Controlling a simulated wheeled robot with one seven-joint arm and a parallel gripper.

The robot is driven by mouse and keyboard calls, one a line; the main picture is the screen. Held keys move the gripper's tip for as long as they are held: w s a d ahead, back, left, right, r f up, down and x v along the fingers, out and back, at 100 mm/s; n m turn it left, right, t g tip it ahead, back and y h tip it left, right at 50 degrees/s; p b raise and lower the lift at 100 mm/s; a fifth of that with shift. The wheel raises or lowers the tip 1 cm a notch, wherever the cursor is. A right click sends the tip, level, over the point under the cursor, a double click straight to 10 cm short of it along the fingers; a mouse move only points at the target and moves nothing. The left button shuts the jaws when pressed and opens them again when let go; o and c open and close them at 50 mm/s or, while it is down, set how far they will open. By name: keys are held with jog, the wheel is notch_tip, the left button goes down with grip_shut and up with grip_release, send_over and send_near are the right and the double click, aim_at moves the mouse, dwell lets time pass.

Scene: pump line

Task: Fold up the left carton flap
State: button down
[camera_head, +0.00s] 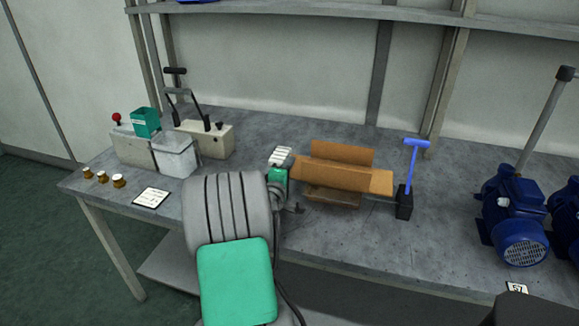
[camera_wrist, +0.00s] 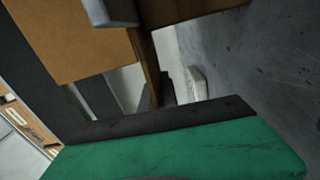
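The open brown cardboard carton (camera_head: 335,197) sits on the grey workbench, right of centre in the head view. One flap (camera_head: 343,176) spreads over its near side, and another panel (camera_head: 340,153) stands up behind it. The carton's left end is close beside my gripper (camera_head: 278,176), whose green part shows past my arm; its fingertips are hidden there. In the wrist view, brown carton panels (camera_wrist: 75,38) fill the upper left, with a grey piece in front of them at the top edge. A green part with a black edge fills the bottom. I cannot tell which panel is the left flap, or whether the gripper touches it.
A black block with a blue T-handle (camera_head: 410,165) stands just right of the carton. Blue pumps (camera_head: 515,215) stand at the far right. A lever unit (camera_head: 207,138), a green open box (camera_head: 145,122) and brass fittings (camera_head: 103,177) are at the left.

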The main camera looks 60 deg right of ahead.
aim_at(297, 166)
jog(key=m+b, duration=0.1)
jog(key=r+m, duration=0.1)
jog(key=shift+s+m+b, duration=0.1)
jog(key=shift+m+b, duration=0.2)
jog(key=shift+b, duration=0.05)
jog(key=m+b, duration=0.1)
jog(key=r+m+b, duration=0.1)
jog(key=m, duration=0.1)
jog(key=shift+s+r+m+b, duration=0.15)
jog(key=shift+s+m+b, duration=0.15)
jog(key=m+b, duration=0.1)
jog(key=s+r+m+b, duration=0.1)
jog(key=m+b, duration=0.1)
jog(key=r+m+b, duration=0.1)
jog(key=m, duration=0.1)
jog(key=shift+s+d+b, duration=0.15)
jog(key=shift+s+b, duration=0.2)
jog(key=shift+b, duration=0.05)
jog(key=shift+m, duration=0.3)
jog(key=c, duration=1.6)
grip_release()
jog(key=shift+r, duration=0.1)
jog(key=shift+c, duration=0.2)
